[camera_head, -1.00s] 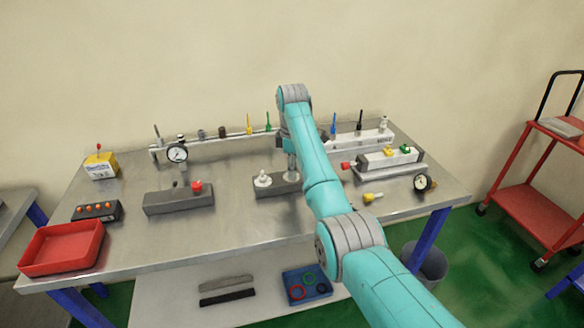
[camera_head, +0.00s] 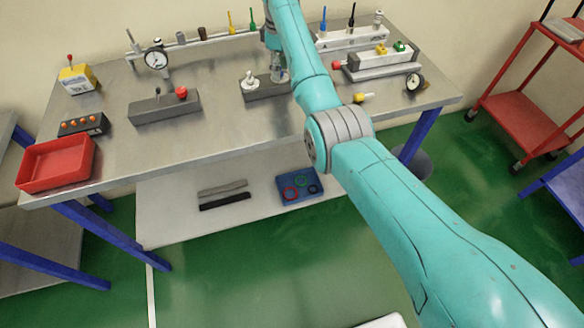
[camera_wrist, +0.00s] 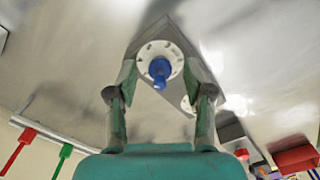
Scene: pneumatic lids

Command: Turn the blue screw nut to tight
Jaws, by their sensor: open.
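The blue screw nut (camera_wrist: 160,70) shows in the wrist view, standing in the middle of a white round flange (camera_wrist: 149,50) on a dark grey block (camera_wrist: 180,38). My gripper (camera_wrist: 161,80) is open, with one finger on each side of the nut in that view. I see no finger touching the nut. In the head view, my gripper (camera_head: 279,72) is over the right end of the grey block (camera_head: 262,92), and the arm hides the nut. A white fitting (camera_head: 250,81) stands on the block's left end.
A grey block with a red knob (camera_head: 181,93) stands to the left. A pressure gauge (camera_head: 156,58) is behind it. A white unit with yellow and green parts (camera_head: 375,66) stands to the right. A red tray (camera_head: 55,180) lies at the table's left front. The front middle of the table is clear.

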